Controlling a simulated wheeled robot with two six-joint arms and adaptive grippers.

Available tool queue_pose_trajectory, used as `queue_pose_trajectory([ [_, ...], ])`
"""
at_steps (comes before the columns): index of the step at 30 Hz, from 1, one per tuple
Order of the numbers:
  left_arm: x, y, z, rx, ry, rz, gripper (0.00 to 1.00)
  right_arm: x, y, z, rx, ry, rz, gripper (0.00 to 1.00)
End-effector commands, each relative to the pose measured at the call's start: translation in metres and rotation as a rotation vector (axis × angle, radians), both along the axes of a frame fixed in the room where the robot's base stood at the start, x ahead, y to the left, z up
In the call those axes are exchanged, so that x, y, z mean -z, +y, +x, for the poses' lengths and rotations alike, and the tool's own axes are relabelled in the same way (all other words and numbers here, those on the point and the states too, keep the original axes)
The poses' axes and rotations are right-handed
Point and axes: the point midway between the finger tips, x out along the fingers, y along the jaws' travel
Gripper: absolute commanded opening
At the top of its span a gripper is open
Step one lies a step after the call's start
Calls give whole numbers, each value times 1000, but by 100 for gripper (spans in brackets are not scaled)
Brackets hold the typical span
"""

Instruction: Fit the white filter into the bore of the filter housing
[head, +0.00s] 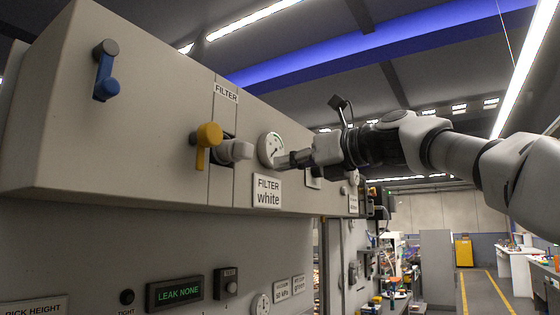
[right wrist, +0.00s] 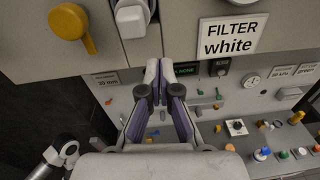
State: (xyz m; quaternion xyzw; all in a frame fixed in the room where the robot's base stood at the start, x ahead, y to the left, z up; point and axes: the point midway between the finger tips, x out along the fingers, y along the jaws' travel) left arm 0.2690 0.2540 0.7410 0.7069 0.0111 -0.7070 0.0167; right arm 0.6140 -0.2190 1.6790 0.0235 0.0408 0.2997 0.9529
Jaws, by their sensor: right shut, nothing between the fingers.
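The filter housing (head: 223,180) is a narrow upright panel with a dark recess, marked FILTER, on the front of the grey cabinet. A pale rounded piece (head: 236,150), which looks like the white filter, sticks out of the recess beside a yellow handle (head: 208,140). The pale piece also shows at the top of the right wrist view (right wrist: 131,19). How deep it sits in the bore is hidden. My right gripper (head: 282,161) is shut and empty, in front of the cabinet, to the right of the pale piece and apart from it. My left gripper is out of view.
A FILTER white sign (head: 267,192) is on the cabinet below a round gauge (head: 271,148). A blue handle (head: 105,75) is at the upper left. A LEAK NONE display (head: 174,292) is on the lower panel. Knobs and small parts lie below in the right wrist view.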

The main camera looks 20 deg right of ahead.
Motion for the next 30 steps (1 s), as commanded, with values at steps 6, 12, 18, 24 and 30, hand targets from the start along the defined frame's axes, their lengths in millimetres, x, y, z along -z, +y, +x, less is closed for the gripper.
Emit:
queue_pose_trajectory([
  [6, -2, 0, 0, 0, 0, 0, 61, -44, 6, -40, -51, -19, 83, 0],
  [12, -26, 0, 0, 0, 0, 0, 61, -50, 20, -23, -53, -15, 83, 0],
  [18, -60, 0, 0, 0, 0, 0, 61, -52, 34, -4, -55, -16, 83, 0],
  [24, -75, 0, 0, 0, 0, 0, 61, -46, 41, 6, -50, -17, 82, 0],
  [30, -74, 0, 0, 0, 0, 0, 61, -42, 42, 7, -49, -18, 82, 0],
])
